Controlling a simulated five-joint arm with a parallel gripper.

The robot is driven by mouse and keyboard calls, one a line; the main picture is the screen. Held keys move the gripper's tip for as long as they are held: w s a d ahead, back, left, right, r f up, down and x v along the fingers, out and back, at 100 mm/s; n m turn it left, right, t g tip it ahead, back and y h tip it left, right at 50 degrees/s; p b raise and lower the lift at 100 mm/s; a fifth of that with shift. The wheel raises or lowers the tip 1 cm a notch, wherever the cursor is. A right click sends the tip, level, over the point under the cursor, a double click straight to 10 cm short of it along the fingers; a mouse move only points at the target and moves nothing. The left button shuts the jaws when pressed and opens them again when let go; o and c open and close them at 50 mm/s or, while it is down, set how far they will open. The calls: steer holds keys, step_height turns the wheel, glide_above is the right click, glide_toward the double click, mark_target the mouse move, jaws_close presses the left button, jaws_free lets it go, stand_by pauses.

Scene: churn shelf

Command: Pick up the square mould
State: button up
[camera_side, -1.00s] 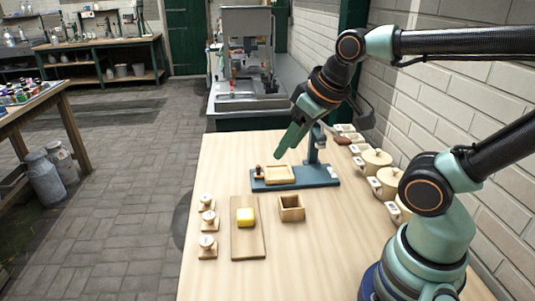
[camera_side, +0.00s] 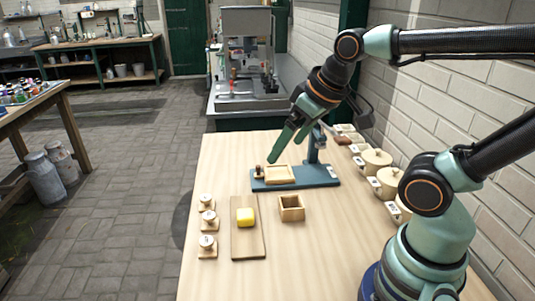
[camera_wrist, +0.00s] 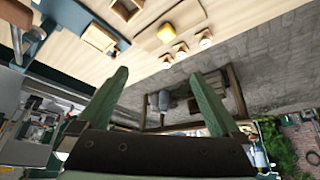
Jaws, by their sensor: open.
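The square mould (camera_side: 291,208) is a small open-topped wooden box standing on the light wooden table, right of the board with the yellow block. It also shows at the top edge of the wrist view (camera_wrist: 127,9), partly cut off. My gripper (camera_side: 285,148) has green fingers and hangs above the table, up and behind the mould, over the blue stand. It is open and empty, and the fingers are spread apart in the wrist view (camera_wrist: 158,73). It is well apart from the mould.
A yellow block (camera_side: 245,216) sits on a wooden board (camera_side: 247,243). A blue stand (camera_side: 325,173) with a shallow wooden tray (camera_side: 279,174) is behind the mould. Several lidded pots line the right edge by the brick wall. Small lidded items stand at left. The front table is clear.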

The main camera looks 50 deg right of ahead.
steer(key=w+d+f+n+g, duration=0.3)
steer(key=w+d+f+n, duration=0.1)
steer(key=f+n, duration=0.1)
steer(key=n+g, duration=0.3)
steer(key=n, duration=0.1)
glide_above(289, 203)
steer(key=s+a, duration=0.1)
steer(key=a, duration=0.1)
step_height(289, 203, down, 7)
steer(key=f, duration=1.2)
steer(key=shift+s, duration=0.2)
steer(key=shift+c, duration=0.3)
steer(key=c, duration=1.2)
